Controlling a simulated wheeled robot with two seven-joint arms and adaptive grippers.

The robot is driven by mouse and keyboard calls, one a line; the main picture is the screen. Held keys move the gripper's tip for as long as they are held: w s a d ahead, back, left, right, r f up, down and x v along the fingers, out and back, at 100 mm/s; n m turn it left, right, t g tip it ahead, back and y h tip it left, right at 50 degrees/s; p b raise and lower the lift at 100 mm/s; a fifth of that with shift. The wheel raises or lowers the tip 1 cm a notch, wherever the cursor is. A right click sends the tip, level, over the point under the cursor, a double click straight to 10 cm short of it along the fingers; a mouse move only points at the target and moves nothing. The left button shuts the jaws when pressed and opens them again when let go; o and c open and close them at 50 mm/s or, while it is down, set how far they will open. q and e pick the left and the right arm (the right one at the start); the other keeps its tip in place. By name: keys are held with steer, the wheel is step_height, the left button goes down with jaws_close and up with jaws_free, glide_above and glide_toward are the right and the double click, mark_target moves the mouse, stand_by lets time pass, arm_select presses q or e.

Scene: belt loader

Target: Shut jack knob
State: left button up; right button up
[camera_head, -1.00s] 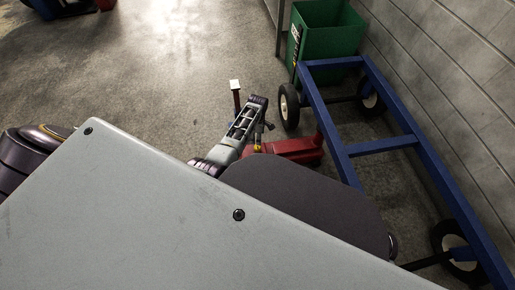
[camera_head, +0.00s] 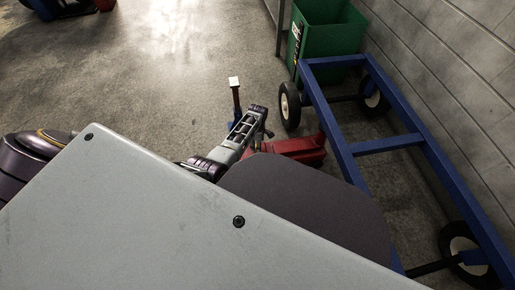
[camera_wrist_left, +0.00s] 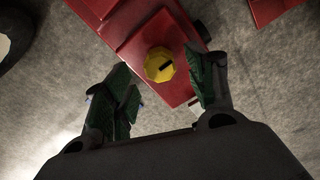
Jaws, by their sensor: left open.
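The jack is a red body (camera_head: 303,149) on the floor, right of my left gripper (camera_head: 262,122) in the head view. In the left wrist view the jack's red body (camera_wrist_left: 128,28) runs from upper left toward lower right. Its yellow knob (camera_wrist_left: 158,65), with a dark slot mark, shows in the gap between the fingertips of my left gripper (camera_wrist_left: 162,77). The fingers are open and spread to either side of the knob. I cannot tell whether they touch it. In the head view the knob is hidden. My right gripper is not in view.
A blue wheeled cart frame (camera_head: 388,145) stands right of the jack along the block wall (camera_head: 450,70). A green bin (camera_head: 331,38) is behind it. An upright post with a white top (camera_head: 234,83) stands left of the jack. Open floor (camera_head: 150,80) lies left.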

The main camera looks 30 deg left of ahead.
arm_select(q)
steer(key=shift+f+b, duration=1.1)
steer(key=shift+f, duration=0.8)
steer(key=c, duration=1)
